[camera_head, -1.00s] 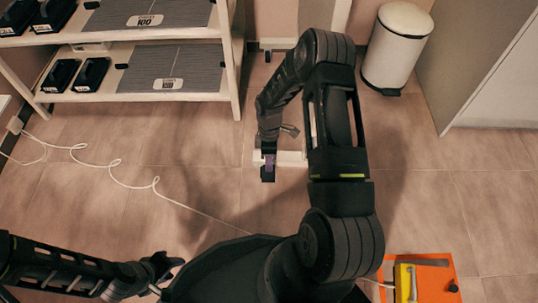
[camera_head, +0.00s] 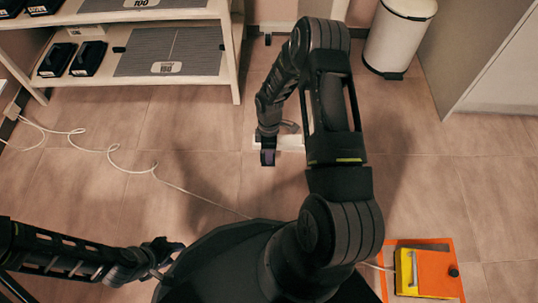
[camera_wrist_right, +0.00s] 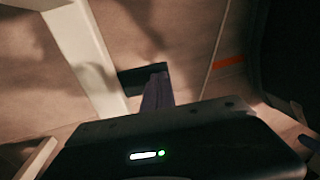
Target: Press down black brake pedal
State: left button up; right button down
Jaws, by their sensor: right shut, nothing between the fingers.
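My right gripper (camera_head: 267,158) points down close to the floor, beside the left end of a low white foot bar (camera_head: 290,143). Its purple-grey fingers look closed together, with nothing between them; they also show in the right wrist view (camera_wrist_right: 157,90). A flat dark piece (camera_wrist_right: 135,77) lies by the fingertips there, next to a white beam (camera_wrist_right: 84,55). It may be the black brake pedal, but I cannot tell whether they touch. In the head view my right arm and gripper hide the pedal. My left gripper (camera_head: 172,250) is at the lower left, away from the bar; its jaw opening is unclear.
A white shelf unit (camera_head: 237,70) holds black items and grey boards at upper left. A white bin (camera_head: 398,38) stands at upper right beside a grey cabinet (camera_head: 490,50). An orange-and-yellow box (camera_head: 430,272) lies at lower right. A white cable (camera_head: 180,188) crosses the floor.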

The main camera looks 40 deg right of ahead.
jog(key=shift+s+a+f+t+h, duration=0.2)
jog(key=shift+s+t+h, duration=0.1)
jog(key=shift+t, duration=0.1)
jog(key=shift+s+a+f, duration=0.1)
jog(key=shift+s+f, duration=0.05)
jog(key=shift+f, duration=0.4)
pick_arm(q)
jog(key=shift+s+a, duration=0.25)
jog(key=shift+s, duration=0.05)
jog(key=shift+r, duration=0.1)
pick_arm(e)
jog(key=shift+r, duration=0.1)
pick_arm(q)
jog(key=shift+r+p, duration=0.55)
jog(key=shift+p, duration=0.05)
pick_arm(e)
jog(key=shift+r, duration=0.8)
